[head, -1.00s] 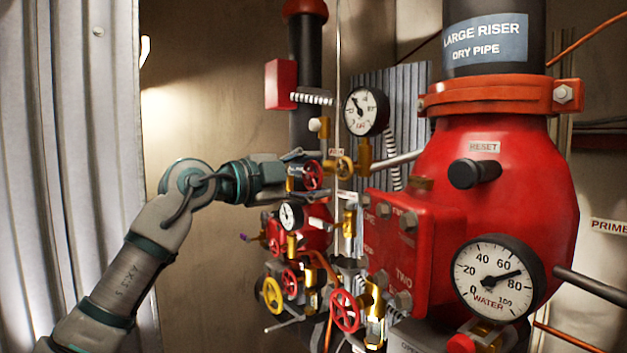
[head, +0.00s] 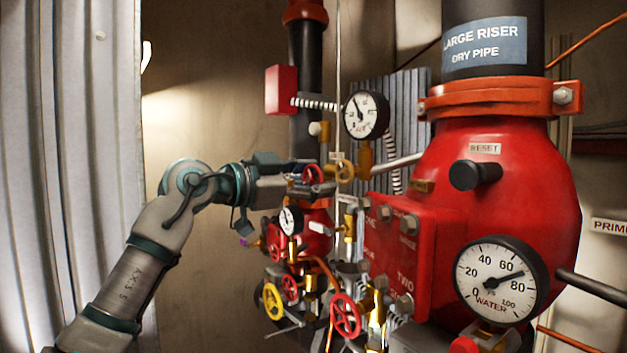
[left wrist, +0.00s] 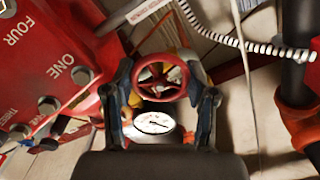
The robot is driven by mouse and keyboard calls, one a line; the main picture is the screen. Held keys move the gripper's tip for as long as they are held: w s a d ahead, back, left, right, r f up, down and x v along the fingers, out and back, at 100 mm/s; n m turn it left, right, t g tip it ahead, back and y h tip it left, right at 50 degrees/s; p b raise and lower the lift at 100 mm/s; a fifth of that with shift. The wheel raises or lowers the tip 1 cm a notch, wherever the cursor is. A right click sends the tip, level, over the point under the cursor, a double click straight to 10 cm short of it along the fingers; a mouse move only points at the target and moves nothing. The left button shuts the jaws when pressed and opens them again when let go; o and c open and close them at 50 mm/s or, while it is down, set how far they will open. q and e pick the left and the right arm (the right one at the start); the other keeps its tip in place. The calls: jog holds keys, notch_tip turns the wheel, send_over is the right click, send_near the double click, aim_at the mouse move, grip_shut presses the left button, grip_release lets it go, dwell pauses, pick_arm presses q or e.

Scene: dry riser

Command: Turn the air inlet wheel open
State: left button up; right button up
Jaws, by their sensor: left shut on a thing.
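A small red handwheel (head: 313,172) sits on the valve piping left of the big red riser body. It is the wheel my gripper is at; no label naming it as the air inlet is legible. My left gripper (head: 318,186) reaches it from the left and partly covers it. In the left wrist view the red wheel (left wrist: 160,85) lies between the two dark fingers of my gripper (left wrist: 158,72), which are shut on opposite sides of its rim. The wheel's spokes show; its stem is hidden. My right gripper is not in view.
Lower down are a yellow wheel (head: 272,301), a larger red wheel (head: 345,316) and a water gauge (head: 501,281). Free room lies left, before the wall.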

pick_arm(q)
jog(key=shift+w+d+f, duration=0.1)
jog(key=shift+f, duration=0.2)
jog(key=o, duration=1.1)
jog(key=shift+c, duration=0.2)
jog(key=shift+o, duration=0.6)
jog(key=shift+w, duration=0.2)
jog(key=shift+s+r, duration=0.1)
